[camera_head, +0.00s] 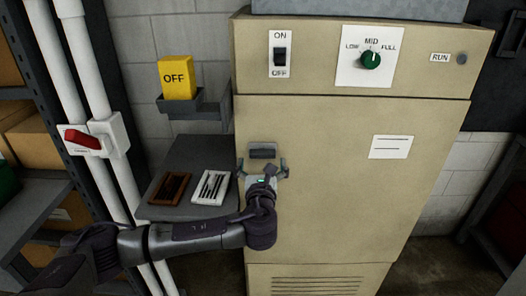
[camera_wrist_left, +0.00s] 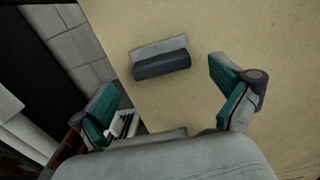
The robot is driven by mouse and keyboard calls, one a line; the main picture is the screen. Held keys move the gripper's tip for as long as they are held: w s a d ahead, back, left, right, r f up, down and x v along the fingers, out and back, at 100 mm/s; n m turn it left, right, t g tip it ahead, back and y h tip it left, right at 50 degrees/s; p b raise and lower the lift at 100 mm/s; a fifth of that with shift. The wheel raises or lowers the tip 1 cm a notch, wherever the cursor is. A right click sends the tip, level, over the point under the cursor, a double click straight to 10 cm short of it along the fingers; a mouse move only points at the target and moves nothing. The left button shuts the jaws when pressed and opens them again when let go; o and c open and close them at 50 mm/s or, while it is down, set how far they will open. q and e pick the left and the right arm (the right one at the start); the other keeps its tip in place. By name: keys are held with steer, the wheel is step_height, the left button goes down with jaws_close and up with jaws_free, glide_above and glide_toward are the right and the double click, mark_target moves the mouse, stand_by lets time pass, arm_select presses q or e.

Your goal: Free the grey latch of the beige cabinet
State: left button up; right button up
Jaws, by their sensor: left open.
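The beige cabinet (camera_head: 350,190) stands in the middle of the head view with its front door closed. The grey latch (camera_head: 262,152) is on the left edge of the door, and it also shows in the left wrist view (camera_wrist_left: 161,58) as a grey plate with a darker bar. My left gripper (camera_head: 263,170) is at the latch, just below it in the head view. In the left wrist view its green-padded fingers (camera_wrist_left: 170,95) are spread wide with nothing between them, and the latch lies beyond them. I cannot tell whether the gripper touches the door. My right gripper is not in view.
A small grey shelf (camera_head: 165,212) left of the cabinet holds a brown tray (camera_head: 172,188) and a white tray (camera_head: 211,187). A yellow OFF block (camera_head: 177,78) sits on a bracket above. A red switch (camera_head: 82,139) is on the left pipes.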

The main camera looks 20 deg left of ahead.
mark_target(262, 156)
arm_select(q)
steer(key=shift+x, duration=2.25)
steer(key=shift+c, duration=0.2)
steer(key=c, duration=1.1)
